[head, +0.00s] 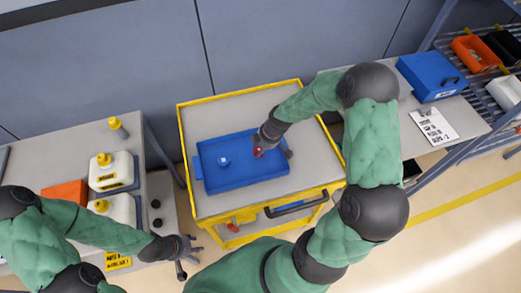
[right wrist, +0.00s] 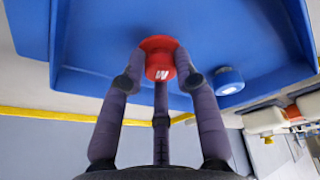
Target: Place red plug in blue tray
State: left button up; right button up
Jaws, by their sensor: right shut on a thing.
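The blue tray (head: 218,181) lies on top of the yellow-edged cart. The red plug (head: 258,152) is at my right gripper (head: 268,145), over the right half of the tray. In the right wrist view, the fingers of the right gripper (right wrist: 161,68) are shut around the red plug (right wrist: 158,44), with the tray (right wrist: 240,35) behind it. I cannot tell whether the plug touches the tray floor. A blue cap (head: 224,161) sits in the tray, left of the plug. My left gripper (head: 188,256) is open and empty, left of the cart's front.
White jugs with yellow caps (head: 112,170) and an orange bin (head: 64,193) stand on the left table. The cart (head: 215,112) has a dark handle (head: 295,204) at its front. A blue box (head: 432,76) and a paper sheet (head: 434,126) are on the right table.

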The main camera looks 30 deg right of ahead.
jog(key=shift+f, duration=0.65)
jog(key=shift+f, duration=0.1)
jog(key=o, duration=0.8)
jog(key=shift+d+r, duration=0.1)
jog(key=shift+r, duration=0.25)
jog(key=p+v, duration=0.1)
jog(key=v, duration=1)
jog(key=shift+s+r+p, duration=0.1)
jog(key=shift+r+p, duration=0.15)
jog(key=shift+p, duration=0.05)
